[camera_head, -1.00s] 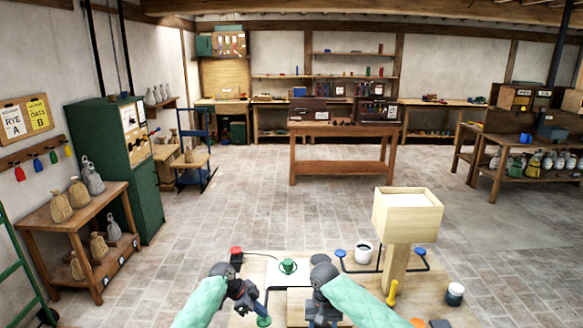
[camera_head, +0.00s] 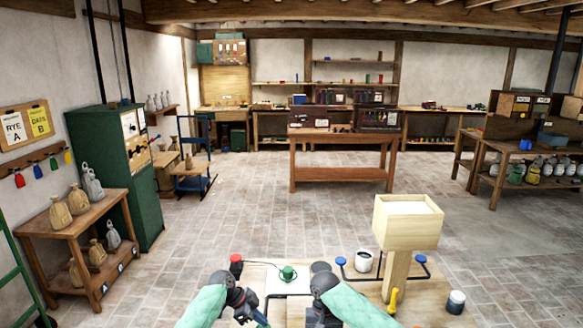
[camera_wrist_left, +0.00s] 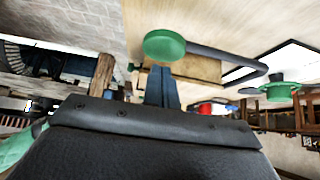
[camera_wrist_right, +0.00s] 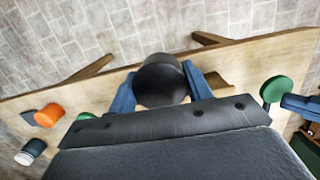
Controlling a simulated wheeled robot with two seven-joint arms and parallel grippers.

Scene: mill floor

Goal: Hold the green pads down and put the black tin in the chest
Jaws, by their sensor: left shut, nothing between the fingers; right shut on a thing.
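My right gripper (camera_wrist_right: 160,85) is shut on the black tin (camera_wrist_right: 160,78), which shows as a dark round top between the blue fingers over the bench. My left gripper (camera_wrist_left: 162,72) is shut and empty, its blue fingertips close to a green pad (camera_wrist_left: 165,46) on a dark bar. I cannot tell whether they touch. In the right wrist view one green pad (camera_wrist_right: 275,89) is near the left fingers and another (camera_wrist_right: 86,116) is partly hidden at the left. In the head view my left gripper (camera_head: 258,318) is low on the bench. I cannot clearly make out the chest.
The wooden bench (camera_head: 425,295) carries a post with a wooden box (camera_head: 405,228), a white cup (camera_head: 363,261), a red knob (camera_head: 236,259), a green knob (camera_head: 288,273) and a dark jar (camera_head: 455,301). An orange knob (camera_wrist_right: 49,114) stands at its edge.

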